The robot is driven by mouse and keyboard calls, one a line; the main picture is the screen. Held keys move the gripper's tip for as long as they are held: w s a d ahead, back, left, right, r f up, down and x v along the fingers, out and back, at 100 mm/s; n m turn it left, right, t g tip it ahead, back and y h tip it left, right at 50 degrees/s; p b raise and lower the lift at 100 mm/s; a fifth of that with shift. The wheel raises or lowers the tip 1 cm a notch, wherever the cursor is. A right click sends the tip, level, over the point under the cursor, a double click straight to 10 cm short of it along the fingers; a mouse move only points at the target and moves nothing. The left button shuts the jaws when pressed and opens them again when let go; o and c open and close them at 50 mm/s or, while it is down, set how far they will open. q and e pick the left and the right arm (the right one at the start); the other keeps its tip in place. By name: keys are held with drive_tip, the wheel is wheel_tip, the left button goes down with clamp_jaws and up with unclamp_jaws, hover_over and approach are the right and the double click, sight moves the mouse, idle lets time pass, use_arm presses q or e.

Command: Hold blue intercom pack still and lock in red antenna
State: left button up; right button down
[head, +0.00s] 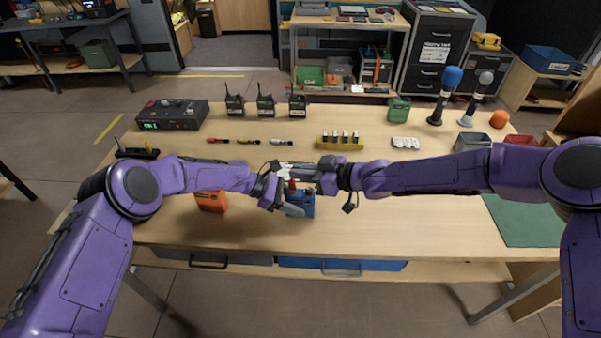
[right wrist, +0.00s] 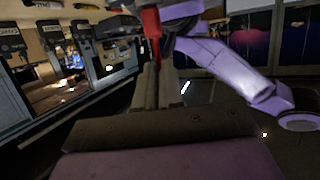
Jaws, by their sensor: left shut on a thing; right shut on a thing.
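The blue intercom pack (head: 301,207) stands at the middle of the table near the front, partly hidden by my grippers. My left gripper (head: 281,204) is shut on the pack from its left side. The red antenna (head: 292,186) shows as a small red piece just above the pack. My right gripper (head: 298,177) is shut on it, above and right of the left gripper. In the right wrist view the red antenna (right wrist: 152,32) stands at the fingertips, its far end hidden. I cannot tell whether the antenna is seated in the pack.
An orange pack (head: 211,201) lies left of my left gripper. Behind are a red-tipped piece (head: 217,141), several black radios (head: 265,106), a yellow holder (head: 340,142) and a control box (head: 172,114). A green mat (head: 525,222) covers the right. The front centre-right is clear.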

drive_tip(key=c, duration=1.2)
unclamp_jaws()
drive_tip(key=shift+d, duration=0.1)
use_arm(q)
drive_tip(key=o, duration=1.3)
use_arm(e)
drive_tip(key=v, duration=1.1)
drive_tip(key=shift+s+d+r, duration=0.1)
drive_tip(key=shift+d+r, duration=0.05)
drive_tip(key=shift+d, duration=0.2)
use_arm(q)
drive_tip(key=shift+a, duration=0.1)
